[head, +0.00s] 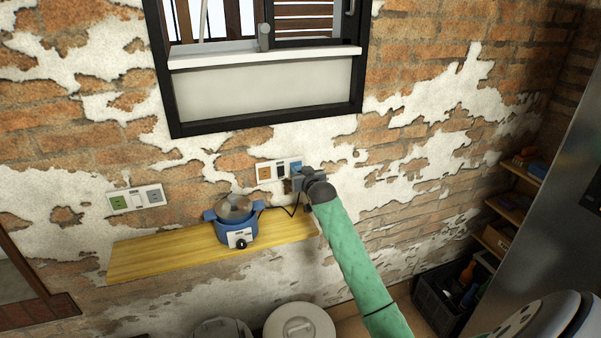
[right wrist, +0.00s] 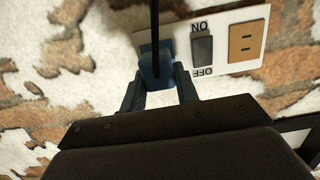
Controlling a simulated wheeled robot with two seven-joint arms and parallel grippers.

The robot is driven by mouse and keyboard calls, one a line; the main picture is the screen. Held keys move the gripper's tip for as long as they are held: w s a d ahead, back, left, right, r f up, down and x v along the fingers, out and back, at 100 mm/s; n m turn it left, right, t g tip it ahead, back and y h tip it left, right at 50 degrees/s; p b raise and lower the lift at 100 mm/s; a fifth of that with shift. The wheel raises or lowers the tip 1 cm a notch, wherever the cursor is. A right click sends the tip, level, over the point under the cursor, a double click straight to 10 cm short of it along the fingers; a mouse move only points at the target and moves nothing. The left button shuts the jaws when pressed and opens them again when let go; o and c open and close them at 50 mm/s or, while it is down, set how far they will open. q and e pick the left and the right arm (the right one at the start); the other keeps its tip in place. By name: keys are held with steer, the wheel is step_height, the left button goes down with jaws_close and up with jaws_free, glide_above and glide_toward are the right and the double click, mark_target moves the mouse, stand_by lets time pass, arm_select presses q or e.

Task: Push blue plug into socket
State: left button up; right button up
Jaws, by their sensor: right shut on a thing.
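The blue plug (right wrist: 157,70) is between the two fingers of my right gripper (right wrist: 158,88), which is shut on it. A black cord runs up from it across the right wrist view. The plug lies over the end of the white wall plate (right wrist: 228,66), against or just in front of it; I cannot tell how deep it sits. The plate also bears a dark ON/OFF switch (right wrist: 202,50) and an orange socket (right wrist: 247,42). My left gripper is out of view.
A blue cooker (head: 222,227) with a glass lid stands on the yellow wooden shelf (head: 165,257), its cord leading toward the plate. The window sill (head: 265,58) is above. A dark crate (head: 440,300) stands lower right.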

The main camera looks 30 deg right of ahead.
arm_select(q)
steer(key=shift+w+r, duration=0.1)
arm_select(e)
steer(key=shift+w, duration=0.1)
steer(key=shift+w+d, duration=0.15)
steer(key=shift+w, duration=0.35)
steer(key=o, duration=1.1)
steer(key=shift+c, duration=0.2)
steer(key=shift+s+f+b, duration=0.15)
steer(key=shift+s+b, duration=0.05)
steer(key=shift+b, duration=0.1)
arm_select(q)
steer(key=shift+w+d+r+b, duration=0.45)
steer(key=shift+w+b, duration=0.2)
steer(key=shift+b, duration=0.1)
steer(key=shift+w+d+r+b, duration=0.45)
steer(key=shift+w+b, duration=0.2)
steer(key=shift+b, duration=0.05)
arm_select(e)
steer(key=v, duration=0.7)
